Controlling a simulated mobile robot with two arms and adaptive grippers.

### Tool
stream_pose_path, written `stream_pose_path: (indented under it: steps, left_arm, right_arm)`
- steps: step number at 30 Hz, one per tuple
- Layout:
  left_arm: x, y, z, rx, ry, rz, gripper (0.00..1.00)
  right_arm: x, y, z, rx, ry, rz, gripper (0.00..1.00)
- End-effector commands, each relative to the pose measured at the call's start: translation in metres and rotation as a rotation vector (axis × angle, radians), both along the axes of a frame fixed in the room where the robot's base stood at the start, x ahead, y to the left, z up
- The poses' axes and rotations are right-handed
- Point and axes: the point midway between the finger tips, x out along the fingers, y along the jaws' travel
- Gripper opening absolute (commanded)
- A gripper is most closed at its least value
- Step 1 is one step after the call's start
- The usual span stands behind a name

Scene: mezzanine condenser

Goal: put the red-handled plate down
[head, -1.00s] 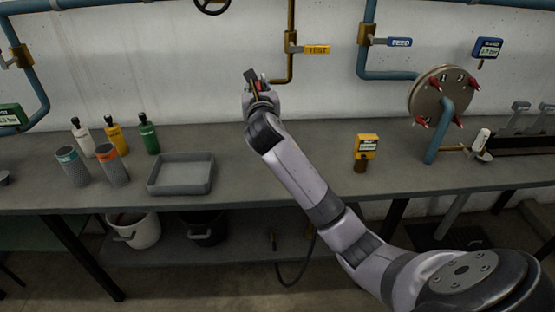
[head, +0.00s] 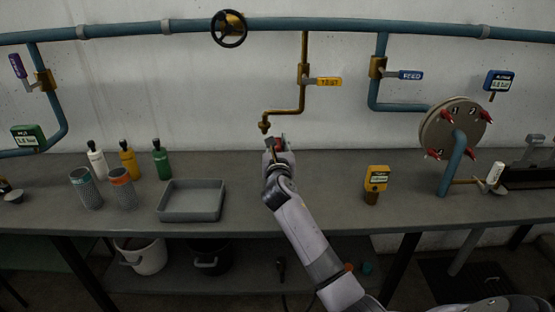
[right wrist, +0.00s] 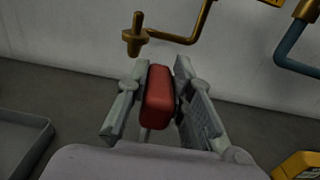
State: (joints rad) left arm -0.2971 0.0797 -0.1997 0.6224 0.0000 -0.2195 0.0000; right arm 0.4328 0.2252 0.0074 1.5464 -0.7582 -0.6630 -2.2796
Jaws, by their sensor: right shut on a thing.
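My right gripper (head: 277,146) is above the grey bench, just below the brass spout on the wall. In the right wrist view its two fingers stand on either side of a red block-like handle (right wrist: 158,98), shut on it. The plate part of the red-handled plate cannot be made out in either view. My left gripper is not in view.
A grey tray (head: 190,216) stands on the bench (head: 330,212), left of my right arm. Several bottles and two cups are farther left. A yellow gauge (head: 376,180) and a round flange (head: 437,133) are to the right. The bench between arm and gauge is clear.

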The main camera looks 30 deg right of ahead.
Motion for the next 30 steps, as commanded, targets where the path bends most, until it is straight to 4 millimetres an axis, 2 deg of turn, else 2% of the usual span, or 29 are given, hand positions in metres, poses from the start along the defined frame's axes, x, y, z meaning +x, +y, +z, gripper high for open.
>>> stream_pose_path:
  steps: [10, 21, 22, 30]
  left_arm:
    - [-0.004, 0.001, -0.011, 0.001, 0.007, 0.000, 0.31]
    - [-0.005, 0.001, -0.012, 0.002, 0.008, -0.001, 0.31]
    - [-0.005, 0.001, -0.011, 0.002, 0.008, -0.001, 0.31]
    - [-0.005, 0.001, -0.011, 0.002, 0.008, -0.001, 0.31]
  right_arm:
    - [0.000, 0.000, -0.043, 0.002, -0.001, 0.001, 0.00]
    - [0.000, 0.000, -0.046, -0.002, -0.002, 0.001, 0.00]
    - [0.000, 0.000, -0.047, -0.001, 0.001, 0.001, 0.23]
    - [0.000, 0.000, -0.046, 0.000, 0.000, 0.001, 0.41]
